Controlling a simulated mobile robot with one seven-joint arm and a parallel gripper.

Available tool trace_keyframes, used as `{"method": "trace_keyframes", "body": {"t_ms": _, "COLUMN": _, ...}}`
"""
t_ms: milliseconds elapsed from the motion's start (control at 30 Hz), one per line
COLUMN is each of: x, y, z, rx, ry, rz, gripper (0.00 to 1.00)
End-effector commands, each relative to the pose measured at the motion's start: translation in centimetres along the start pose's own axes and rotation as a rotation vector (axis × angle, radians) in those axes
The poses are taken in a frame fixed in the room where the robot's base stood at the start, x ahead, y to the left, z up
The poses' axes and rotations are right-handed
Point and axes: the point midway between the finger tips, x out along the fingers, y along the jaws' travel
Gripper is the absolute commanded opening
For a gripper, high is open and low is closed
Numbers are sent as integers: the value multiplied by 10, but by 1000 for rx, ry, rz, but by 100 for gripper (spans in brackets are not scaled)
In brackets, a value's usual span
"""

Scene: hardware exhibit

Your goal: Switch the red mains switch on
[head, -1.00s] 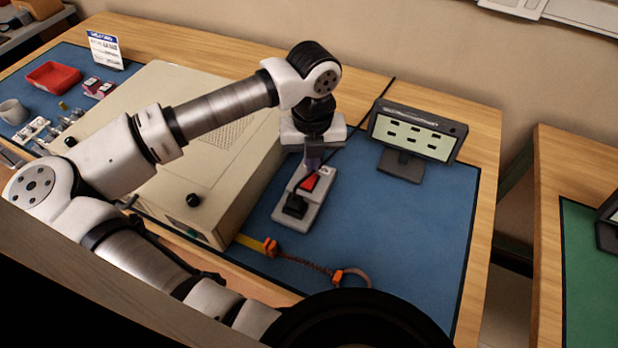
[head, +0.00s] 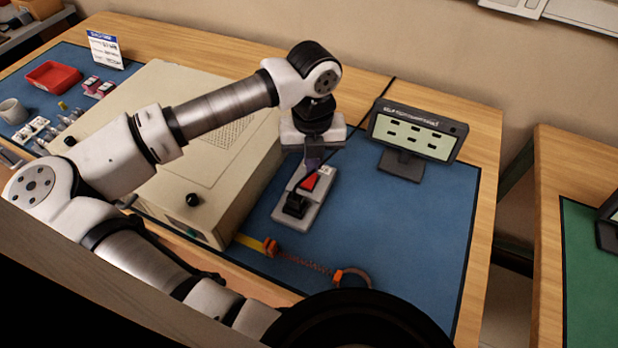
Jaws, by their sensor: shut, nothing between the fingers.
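The red mains switch (head: 310,182) is a small red rocker on a light grey power strip (head: 304,217) lying on the blue mat. A black plug (head: 295,205) sits in the strip at its near end. My gripper (head: 312,164) points down, shut and empty, just above the far end of the strip, beside the far edge of the red switch. I cannot tell whether the fingertips touch the switch. The fingers hide part of the strip's far end.
A large beige instrument case (head: 212,165) stands just left of the strip. A small display on a stand (head: 415,135) is to the right. A yellow and orange wrist strap with a coiled cord (head: 305,262) lies in front. The blue mat (head: 400,235) is clear on the right.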

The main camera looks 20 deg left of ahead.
Motion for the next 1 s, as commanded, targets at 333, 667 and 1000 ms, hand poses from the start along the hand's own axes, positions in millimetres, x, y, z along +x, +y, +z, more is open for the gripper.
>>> {"method": "trace_keyframes", "body": {"t_ms": 333, "x": 5, "y": 0, "z": 0, "rx": 0, "ry": 0, "rz": 0, "gripper": 0}}
{"method": "trace_keyframes", "body": {"t_ms": 667, "x": 10, "y": 0, "z": 0, "rx": 0, "ry": 0, "rz": 0, "gripper": 0}}
{"method": "trace_keyframes", "body": {"t_ms": 1000, "x": 14, "y": 0, "z": 0, "rx": 0, "ry": 0, "rz": 0, "gripper": 0}}
